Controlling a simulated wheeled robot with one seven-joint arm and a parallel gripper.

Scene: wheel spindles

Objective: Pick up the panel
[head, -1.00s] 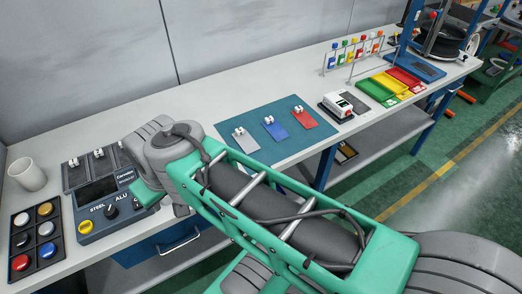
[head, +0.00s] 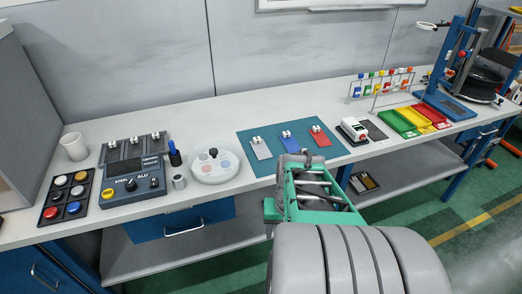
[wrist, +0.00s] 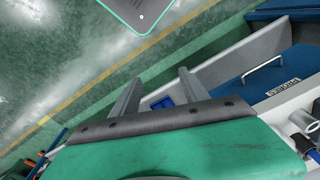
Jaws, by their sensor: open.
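Three small flat panels with white fittings on top lie side by side on a teal mat (head: 246,135) on the bench in the head view: a grey panel (head: 261,150), a blue panel (head: 291,146) and a red panel (head: 320,137). My arm reaches up just in front of the mat and close to the blue panel in the picture. My gripper itself is hidden in the head view. In the wrist view my gripper (wrist: 158,90) shows two fingers spread apart with nothing held between them. No panel can be made out clearly in the wrist view.
Left of the mat stand a round white tray (head: 225,170), a small grey cup (head: 179,181) and a control box (head: 132,187). Right of it are a white-and-red device (head: 353,130) and coloured bins (head: 417,121). A blue drawer (wrist: 265,75) shows in the wrist view.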

